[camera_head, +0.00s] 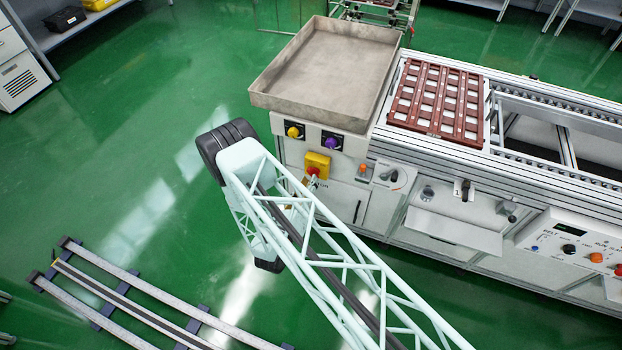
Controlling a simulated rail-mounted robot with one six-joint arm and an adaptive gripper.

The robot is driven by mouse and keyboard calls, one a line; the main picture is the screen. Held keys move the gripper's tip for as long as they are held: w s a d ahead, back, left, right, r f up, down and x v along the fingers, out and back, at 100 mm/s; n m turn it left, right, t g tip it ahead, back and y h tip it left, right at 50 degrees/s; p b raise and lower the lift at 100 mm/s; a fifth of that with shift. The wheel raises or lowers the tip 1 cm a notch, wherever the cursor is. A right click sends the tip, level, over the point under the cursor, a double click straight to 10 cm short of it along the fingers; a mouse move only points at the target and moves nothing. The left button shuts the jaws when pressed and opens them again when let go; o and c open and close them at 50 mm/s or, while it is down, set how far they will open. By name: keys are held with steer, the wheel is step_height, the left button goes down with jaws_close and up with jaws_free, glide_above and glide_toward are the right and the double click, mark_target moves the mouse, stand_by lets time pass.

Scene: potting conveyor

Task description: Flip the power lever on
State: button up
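A yellow switch box with a red part (316,164) is on the front panel of the white machine, under the tray. A small metal piece shows just below it, beside lettering that seems to read ON; I cannot tell whether this is the power lever or how it is set. My pale lattice arm (300,240) crosses in front of the panel's lower left and hides part of it. My gripper cannot be made out; the arm's elbow is left of the panel.
Yellow (293,131) and purple (331,142) knobs sit above the box. A dial plate (393,176) is to its right. A grey tray (262,101) and a brown slotted rack (400,118) lie on top. A control panel (570,250) is at right. Rails (140,300) cross the green floor.

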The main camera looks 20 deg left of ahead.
mark_target(313, 173)
steer(key=shift+w+d, duration=0.15)
steer(key=shift+w, duration=1.35)
jaws_close()
steer(key=shift+m, duration=0.5)
steer(key=m, duration=0.8)
steer(key=m+b, duration=0.1)
steer(key=m, duration=0.3)
steer(key=shift+d+m, duration=0.3)
steer(key=shift+m, duration=0.1)
